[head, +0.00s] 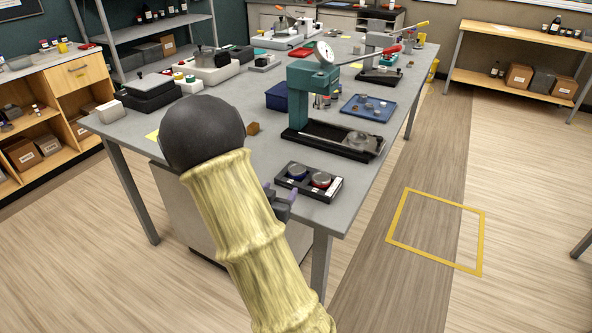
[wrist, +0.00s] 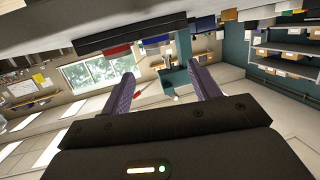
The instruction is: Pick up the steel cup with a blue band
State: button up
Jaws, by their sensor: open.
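The steel cup with a blue band (head: 297,173) sits upright in the left part of a small black tray (head: 308,190) at the near edge of the grey table. A similar steel cup with a red band (head: 321,180) stands to its right in the same tray. My gripper (head: 285,194) is just in front of the table edge, close to the tray's left side, mostly hidden behind my arm. In the wrist view my gripper (wrist: 161,72) shows two purple fingers spread apart with nothing between them.
Behind the tray on the table (head: 240,185) stands a green press (head: 313,92) with a black base. A blue tray (head: 368,107) with small parts is to its right, and a small brown block (head: 253,128) lies left. Floor at right is clear.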

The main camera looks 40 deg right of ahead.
send_near(299, 165)
jog(key=shift+s+a+f+p, duration=0.1)
jog(key=shift+a+p, duration=0.25)
jog(key=shift+a, duration=0.1)
jog(key=shift+w+d+f, duration=0.2)
jog(key=shift+w+d, duration=0.05)
jog(key=shift+w, duration=0.05)
jog(key=shift+s, duration=0.1)
jog(key=shift+d, duration=0.25)
jog(key=x, duration=0.1)
jog(key=p+x, duration=0.1)
jog(key=x, duration=0.2)
jog(key=shift+d+r, duration=0.25)
jog(key=shift+d, duration=0.1)
jog(key=shift+w+d+f, duration=0.1)
jog(key=shift+w+d, duration=0.1)
jog(key=shift+w, duration=0.05)
